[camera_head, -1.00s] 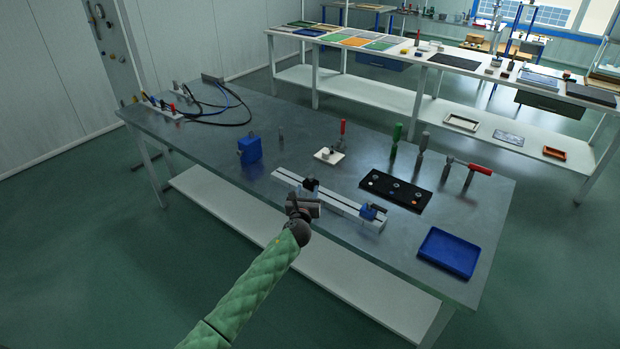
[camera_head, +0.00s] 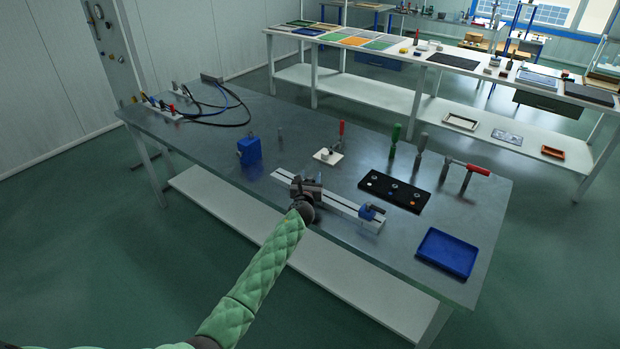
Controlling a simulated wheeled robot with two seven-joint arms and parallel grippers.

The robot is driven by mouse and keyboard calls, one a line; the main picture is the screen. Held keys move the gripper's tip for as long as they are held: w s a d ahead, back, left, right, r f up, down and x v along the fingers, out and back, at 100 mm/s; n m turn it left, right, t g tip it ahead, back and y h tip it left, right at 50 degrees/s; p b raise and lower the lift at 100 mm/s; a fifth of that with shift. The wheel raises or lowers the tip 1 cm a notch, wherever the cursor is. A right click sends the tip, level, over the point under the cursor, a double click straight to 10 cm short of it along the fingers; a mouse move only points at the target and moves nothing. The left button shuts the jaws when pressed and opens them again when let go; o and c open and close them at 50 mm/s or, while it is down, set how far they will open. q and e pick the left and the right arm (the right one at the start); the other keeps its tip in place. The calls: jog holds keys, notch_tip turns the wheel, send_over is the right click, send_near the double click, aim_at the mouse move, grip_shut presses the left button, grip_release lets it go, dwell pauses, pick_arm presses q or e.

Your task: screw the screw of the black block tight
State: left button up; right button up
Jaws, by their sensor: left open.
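A long light rail (camera_head: 338,202) lies on the grey table and carries two clamp-like blocks. The blue block with a dark top (camera_head: 371,212) sits near its right end. The black block (camera_head: 297,181) stands near the left part of the rail and is almost wholly hidden behind my left gripper; its screw cannot be made out. My left gripper (camera_head: 307,186) is open, at the black block's place over the rail; whether it touches the block cannot be told. My right gripper is not in view.
A blue box (camera_head: 249,151) stands left of the rail. A white plate with a small part (camera_head: 327,157), a black holder plate (camera_head: 394,191), upright tools and a red-handled hammer (camera_head: 474,170) stand behind it. A blue tray (camera_head: 447,253) lies at the right front.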

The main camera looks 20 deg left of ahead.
pick_arm(q)
jog(key=c, duration=0.9)
jog(key=shift+a, duration=0.1)
jog(key=shift+h, duration=0.4)
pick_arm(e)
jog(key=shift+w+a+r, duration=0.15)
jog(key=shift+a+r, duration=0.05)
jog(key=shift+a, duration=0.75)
pick_arm(q)
jog(key=shift+m+h, duration=0.3)
jog(key=shift+m, duration=0.1)
